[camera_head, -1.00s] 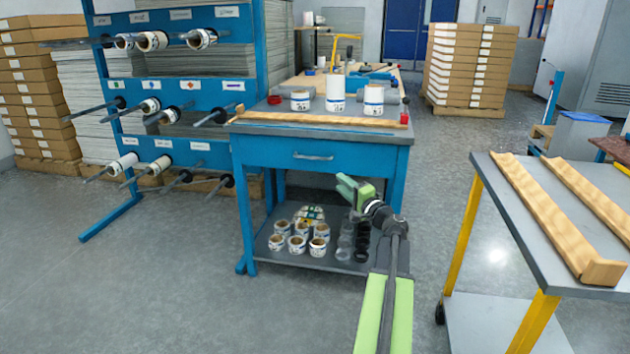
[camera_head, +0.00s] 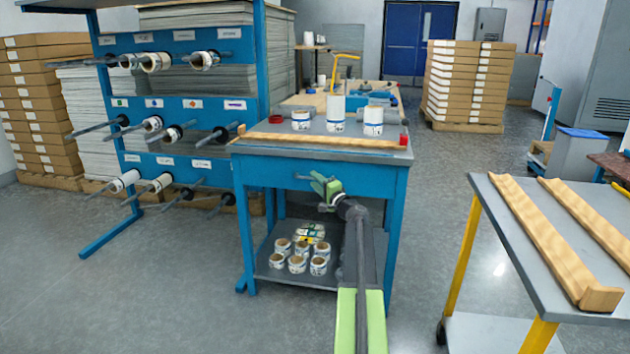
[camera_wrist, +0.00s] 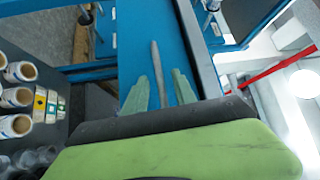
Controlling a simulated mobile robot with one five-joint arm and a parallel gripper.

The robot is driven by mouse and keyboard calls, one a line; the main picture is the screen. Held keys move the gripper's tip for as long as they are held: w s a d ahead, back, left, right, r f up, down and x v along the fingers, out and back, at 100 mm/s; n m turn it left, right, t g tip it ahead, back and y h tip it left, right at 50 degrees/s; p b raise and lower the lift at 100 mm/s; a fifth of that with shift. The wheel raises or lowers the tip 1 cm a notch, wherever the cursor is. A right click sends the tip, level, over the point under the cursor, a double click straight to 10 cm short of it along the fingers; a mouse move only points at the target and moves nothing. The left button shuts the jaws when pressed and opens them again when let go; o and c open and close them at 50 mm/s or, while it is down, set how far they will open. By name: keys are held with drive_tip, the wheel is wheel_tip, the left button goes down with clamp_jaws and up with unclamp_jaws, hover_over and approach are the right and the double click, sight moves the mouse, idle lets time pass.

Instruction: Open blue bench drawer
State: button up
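The blue bench (camera_head: 395,200) stands in the middle of the head view, with its blue drawer (camera_head: 270,173) under the grey top. The drawer looks shut. Its grey bar handle (camera_head: 302,177) is partly hidden by my gripper (camera_head: 320,184), which is in front of the drawer face. In the wrist view the handle (camera_wrist: 157,72) runs away from between the two green fingers of my gripper (camera_wrist: 159,88). The fingers are apart, one on each side of the handle, with visible gaps. I cannot tell how far the fingertips are from the drawer face.
Several white rolls (camera_head: 336,113) and a wooden rail (camera_head: 320,140) lie on the bench top. Several small rolls (camera_head: 298,264) sit on its lower shelf (camera_head: 285,283). A blue roll rack (camera_head: 180,88) stands at left, a grey table (camera_head: 500,205) at right. The floor in front is clear.

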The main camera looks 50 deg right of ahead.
drive_tip(key=shift+w, duration=0.35)
clamp_jaws()
idle(1.2)
